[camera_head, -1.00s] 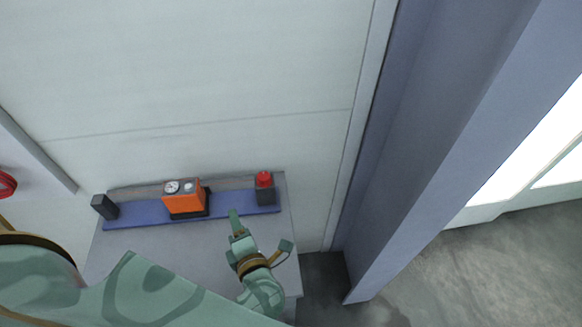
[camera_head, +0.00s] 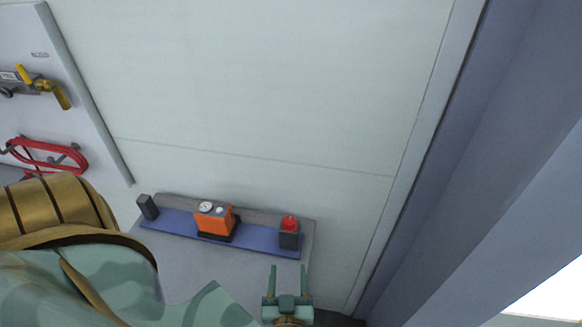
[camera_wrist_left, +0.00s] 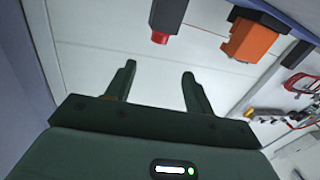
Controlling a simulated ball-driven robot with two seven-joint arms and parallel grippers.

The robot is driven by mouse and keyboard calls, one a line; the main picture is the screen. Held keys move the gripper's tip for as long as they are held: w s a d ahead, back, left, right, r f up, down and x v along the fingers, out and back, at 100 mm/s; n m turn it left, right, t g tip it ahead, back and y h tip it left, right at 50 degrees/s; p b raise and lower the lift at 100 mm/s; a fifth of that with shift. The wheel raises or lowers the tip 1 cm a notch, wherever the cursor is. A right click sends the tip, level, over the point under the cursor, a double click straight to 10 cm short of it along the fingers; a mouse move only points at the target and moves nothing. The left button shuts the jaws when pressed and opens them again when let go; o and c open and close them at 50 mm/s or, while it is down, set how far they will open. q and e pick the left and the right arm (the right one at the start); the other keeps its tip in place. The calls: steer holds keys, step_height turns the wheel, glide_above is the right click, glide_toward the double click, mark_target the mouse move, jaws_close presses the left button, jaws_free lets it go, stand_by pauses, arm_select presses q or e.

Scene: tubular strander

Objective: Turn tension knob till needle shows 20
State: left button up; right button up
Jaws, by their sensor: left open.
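A small pale round part (camera_head: 220,210), seemingly the knob, is beside the dial. My left gripper (camera_head: 288,271) is open and empty, in front of the red-topped black box and right of the orange unit, apart from both. In the left wrist view, the orange unit (camera_wrist_left: 252,40) is at the upper right, beyond the open fingers (camera_wrist_left: 159,72). My right gripper is not in view.
A black box with a red button (camera_head: 289,222) stands at the strip's right end, and a small dark block (camera_head: 147,207) at its left end. A pale wall rises behind.

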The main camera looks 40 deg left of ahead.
mark_target(289, 227)
arm_select(q)
steer(key=x, duration=1.6)
steer(key=shift+w, duration=0.1)
steer(key=c, duration=0.9)
